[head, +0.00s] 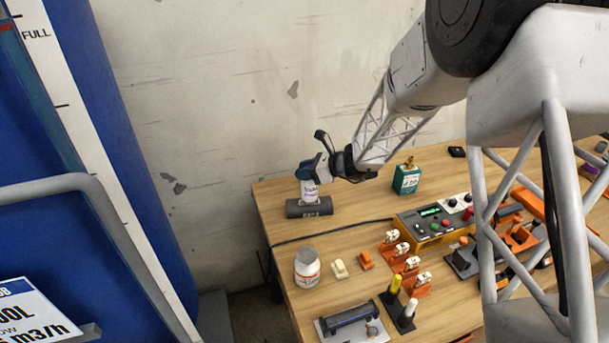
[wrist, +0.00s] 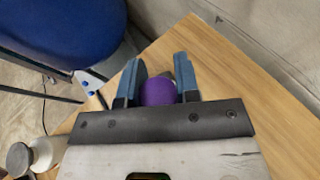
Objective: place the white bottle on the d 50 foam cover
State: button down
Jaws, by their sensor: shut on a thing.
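A white bottle (head: 309,190) with purple print on its label stands roughly upright in my gripper. In the wrist view its round purple top (wrist: 158,92) sits between the blue fingers. My gripper (head: 308,171) is shut on the upper part of the bottle; it also shows in the wrist view (wrist: 158,72). A dark grey foam cover (head: 294,209) lies on its side at the far left of the table, with small pale print that I cannot read. The bottle's lower end meets the cover's upper edge in the head view. I cannot tell whether they touch.
A green can (head: 406,179) stands to the right of the cover. A control box (head: 438,224) and orange clamps (head: 410,265) lie further right. A black cable crosses the table.

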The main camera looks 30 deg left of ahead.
jog(key=shift+f, duration=0.8)
jog(key=shift+f, duration=0.1)
jog(key=c, duration=0.8)
grip_release()
jog(key=shift+c, duration=0.2)
jog(key=v, duration=1.2)
